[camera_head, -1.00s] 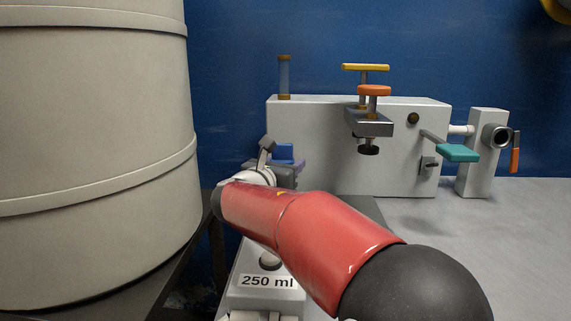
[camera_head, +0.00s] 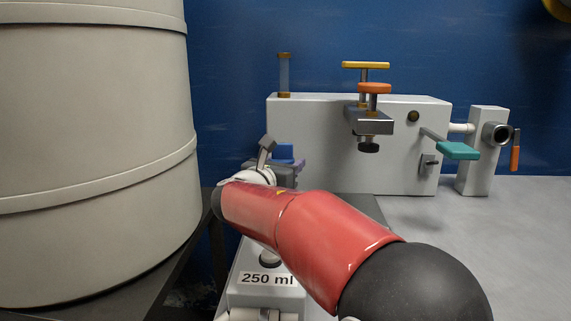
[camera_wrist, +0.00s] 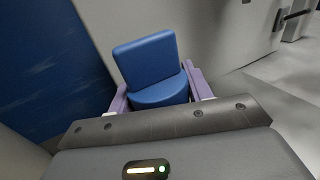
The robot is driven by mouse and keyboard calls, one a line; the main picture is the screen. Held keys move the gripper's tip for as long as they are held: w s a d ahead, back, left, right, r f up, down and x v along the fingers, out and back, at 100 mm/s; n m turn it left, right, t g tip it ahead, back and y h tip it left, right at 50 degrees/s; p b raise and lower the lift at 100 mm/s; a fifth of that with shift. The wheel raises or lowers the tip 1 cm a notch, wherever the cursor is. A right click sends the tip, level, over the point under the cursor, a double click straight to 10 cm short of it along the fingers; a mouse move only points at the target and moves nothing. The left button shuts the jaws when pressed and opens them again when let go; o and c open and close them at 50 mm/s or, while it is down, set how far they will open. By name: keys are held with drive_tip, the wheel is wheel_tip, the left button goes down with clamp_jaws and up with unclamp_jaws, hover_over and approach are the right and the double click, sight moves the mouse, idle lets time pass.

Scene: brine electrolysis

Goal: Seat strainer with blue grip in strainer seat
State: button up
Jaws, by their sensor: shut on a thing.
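The strainer's blue grip (camera_wrist: 148,60) fills the middle of the wrist view, between the purple fingers of my gripper (camera_wrist: 158,92). My gripper is shut on it. In the head view the blue grip (camera_head: 284,153) shows small behind my red arm, close in front of the white machine, with my gripper (camera_head: 288,170) around it. The strainer's body below the grip is hidden by my gripper in both views. I cannot make out the strainer seat in either view, so I cannot tell how the strainer stands to it.
A white machine (camera_head: 320,125) carries a clamp (camera_head: 369,122) with yellow and orange handles, a teal lever (camera_head: 457,151) and a clear tube (camera_head: 284,75). A large beige drum (camera_head: 95,150) stands at left. A box labelled 250 ml (camera_head: 265,279) is in front. The grey bench at right is clear.

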drive_tip(key=shift+f+b, duration=0.8)
drive_tip(key=shift+f, duration=0.85)
idle(1.3)
drive_tip(key=shift+r+p, duration=0.25)
drive_tip(key=shift+p, duration=0.15)
idle(1.2)
drive_tip(key=shift+f, duration=0.2)
drive_tip(key=o, duration=1.2)
drive_tip(key=shift+c, duration=0.2)
drive_tip(key=shift+r, duration=0.45)
drive_tip(key=c, duration=1.2)
drive_tip(key=shift+c, duration=0.2)
